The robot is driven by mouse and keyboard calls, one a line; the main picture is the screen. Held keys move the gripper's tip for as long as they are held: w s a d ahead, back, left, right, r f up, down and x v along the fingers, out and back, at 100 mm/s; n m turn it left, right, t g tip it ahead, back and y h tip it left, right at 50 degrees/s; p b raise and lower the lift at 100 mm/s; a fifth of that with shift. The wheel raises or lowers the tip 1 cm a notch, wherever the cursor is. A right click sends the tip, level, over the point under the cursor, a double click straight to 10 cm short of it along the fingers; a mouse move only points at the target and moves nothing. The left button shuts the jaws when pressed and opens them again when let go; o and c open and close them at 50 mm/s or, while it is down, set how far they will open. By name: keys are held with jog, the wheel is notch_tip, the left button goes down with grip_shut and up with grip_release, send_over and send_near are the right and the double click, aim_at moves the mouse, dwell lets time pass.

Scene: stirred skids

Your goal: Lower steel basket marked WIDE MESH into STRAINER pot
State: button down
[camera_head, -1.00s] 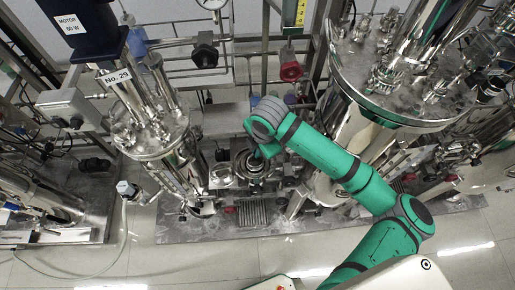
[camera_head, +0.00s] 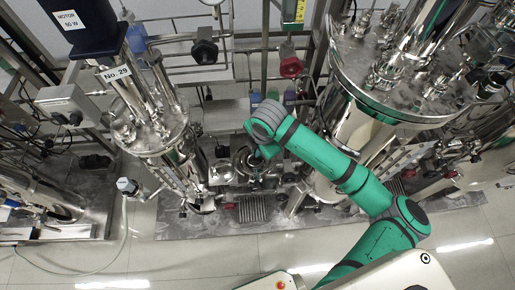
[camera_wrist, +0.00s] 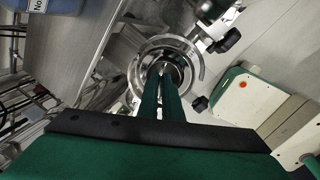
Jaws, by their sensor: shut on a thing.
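My gripper (camera_wrist: 161,76) points down in the wrist view with its two green fingers close together, shut on a thin steel part. This part appears to belong to the steel basket (camera_wrist: 181,70), a dark round shape partly hidden behind the fingers. A wider shiny steel ring, seemingly the rim of the pot (camera_wrist: 202,68), surrounds the fingertips in this view. I cannot tell how deep the basket sits. In the head view my gripper (camera_head: 256,166) is over the small round vessel between the tanks. No WIDE MESH or STRAINER marking is legible.
A steel tank marked No. 29 (camera_head: 150,135) stands to the left, and a large steel tank (camera_head: 345,110) stands close on the right. Pipes and a red valve knob (camera_head: 291,67) are behind. Open tiled floor (camera_head: 190,262) lies in front.

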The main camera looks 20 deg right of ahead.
jog(key=shift+f, duration=2.9)
jog(key=c, duration=1.9)
grip_release()
jog(key=shift+o, duration=0.2)
jog(key=shift+r, duration=0.1)
notch_tip(320, 180, up, 10)
jog(key=s, duration=0.2)
jog(key=shift+d+r, duration=0.25)
